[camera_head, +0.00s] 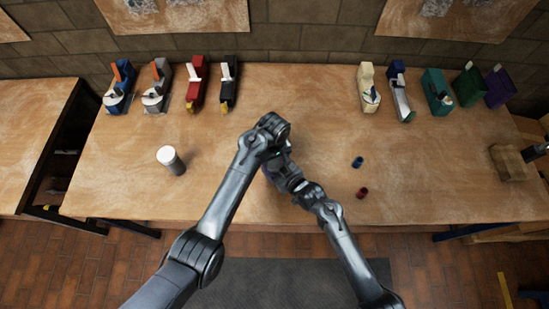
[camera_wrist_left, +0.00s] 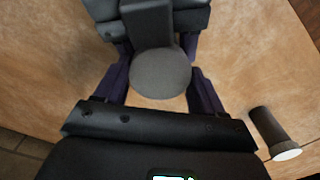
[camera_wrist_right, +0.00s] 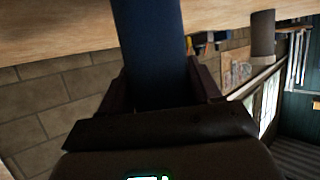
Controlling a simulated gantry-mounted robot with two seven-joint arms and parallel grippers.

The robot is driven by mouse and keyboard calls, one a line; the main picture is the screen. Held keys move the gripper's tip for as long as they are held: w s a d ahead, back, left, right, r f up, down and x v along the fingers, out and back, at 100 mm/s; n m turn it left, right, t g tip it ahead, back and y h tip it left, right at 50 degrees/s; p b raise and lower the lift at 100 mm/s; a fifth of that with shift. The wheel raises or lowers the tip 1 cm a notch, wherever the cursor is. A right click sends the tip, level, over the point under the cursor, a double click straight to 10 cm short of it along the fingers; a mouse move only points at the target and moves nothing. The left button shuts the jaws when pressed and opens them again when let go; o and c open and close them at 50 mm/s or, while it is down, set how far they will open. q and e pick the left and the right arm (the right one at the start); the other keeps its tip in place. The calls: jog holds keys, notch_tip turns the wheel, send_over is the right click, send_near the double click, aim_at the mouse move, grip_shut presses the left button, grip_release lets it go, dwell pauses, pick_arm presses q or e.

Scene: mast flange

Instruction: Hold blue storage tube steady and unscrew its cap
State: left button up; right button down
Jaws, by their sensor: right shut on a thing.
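The blue storage tube (camera_wrist_right: 155,50) is between my right gripper's fingers (camera_wrist_right: 162,85) in the right wrist view, and that gripper is shut on it. A round grey cap top (camera_wrist_left: 161,74) shows in the left wrist view. My left gripper's fingers (camera_wrist_left: 162,88) stand on both sides of the cap, close to its rim; I cannot tell whether they press on it. In the head view my two arms meet near the table's middle, and they hide most of the tube, the cap and both gripper tips.
A small blue piece (camera_head: 357,162) and a small red piece (camera_head: 362,193) lie right of my arms. Several tape dispensers and bins line the back edge. The front right is mostly clear.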

pick_arm(q)
jog(key=c, duration=0.5)
jog(key=shift+o, duration=0.2)
jog(key=n, duration=1)
jog(key=o, duration=1.2)
jog(key=shift+c, duration=0.2)
